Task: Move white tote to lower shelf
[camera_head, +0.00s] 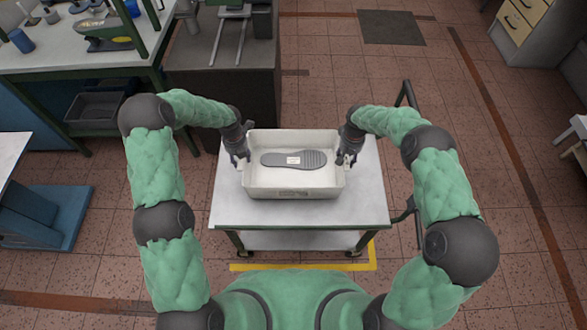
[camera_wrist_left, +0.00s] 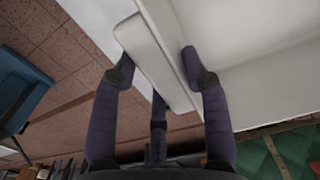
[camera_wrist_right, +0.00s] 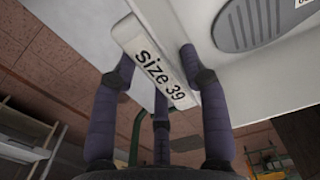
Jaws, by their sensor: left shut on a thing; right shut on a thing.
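The white tote (camera_head: 293,193) is at the top of a wheeled cart, over its upper shelf (camera_head: 300,215); I cannot tell whether it touches the surface. A grey shoe sole (camera_head: 308,160) with a small white label lies inside it. My left gripper (camera_head: 240,160) is shut on the tote's left wall, with fingers on both sides of the rim in the left wrist view (camera_wrist_left: 158,65). My right gripper (camera_head: 347,157) is shut on the right wall, beside a "size 39" label (camera_wrist_right: 160,70) in the right wrist view. The cart's lower shelf (camera_head: 290,240) shows partly below the top.
A dark cabinet (camera_head: 235,80) stands behind the cart on the left. A green-framed workbench (camera_head: 80,62) with tools is at the far left. Drawers (camera_head: 520,25) stand at the upper right. Yellow floor tape (camera_head: 300,266) runs at the cart's front. The floor on the right is mostly clear.

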